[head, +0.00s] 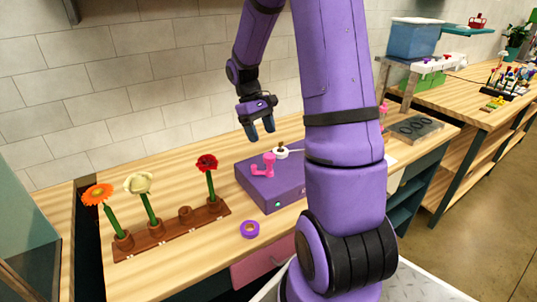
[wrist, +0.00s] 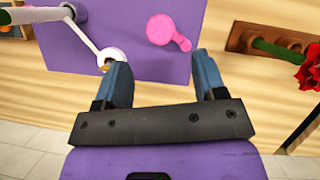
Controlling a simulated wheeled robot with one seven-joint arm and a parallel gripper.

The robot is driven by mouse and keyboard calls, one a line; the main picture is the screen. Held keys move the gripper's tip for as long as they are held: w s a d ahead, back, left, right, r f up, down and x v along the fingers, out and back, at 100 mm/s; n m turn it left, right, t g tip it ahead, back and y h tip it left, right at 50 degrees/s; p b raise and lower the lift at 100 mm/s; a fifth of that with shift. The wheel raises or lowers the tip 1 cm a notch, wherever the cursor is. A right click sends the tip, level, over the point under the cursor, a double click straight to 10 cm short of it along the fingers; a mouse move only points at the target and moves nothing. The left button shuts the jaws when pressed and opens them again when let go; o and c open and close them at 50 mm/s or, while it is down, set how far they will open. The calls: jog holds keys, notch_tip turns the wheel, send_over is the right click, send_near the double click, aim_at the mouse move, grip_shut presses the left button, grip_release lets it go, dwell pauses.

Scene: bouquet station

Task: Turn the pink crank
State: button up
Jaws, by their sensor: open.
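The pink crank (head: 265,168) stands on the top of a purple box (head: 287,195) on the wooden table. It has a round hub and an upright knob. In the wrist view the pink crank (wrist: 160,30) lies beyond my fingertips, between their lines, with nothing hiding it. My gripper (head: 262,134) is open and empty, pointing down above the back of the box, apart from the crank. In the wrist view my gripper (wrist: 160,70) shows both blue fingers spread, the left one overlapping the edge of a white ring (wrist: 108,56).
The white ring with a rod sits on the box beside the crank. A brown rack (head: 165,236) with a red, a cream and an orange flower stands to the left. A purple tape roll (head: 250,229) lies in front. A tiled wall (head: 130,85) rises behind.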

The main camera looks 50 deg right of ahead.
aim_at(269, 155)
jog(key=x, duration=0.7)
jog(key=shift+s+f, duration=0.2)
jog(key=shift+f, duration=0.15)
jog(key=c, duration=0.9)
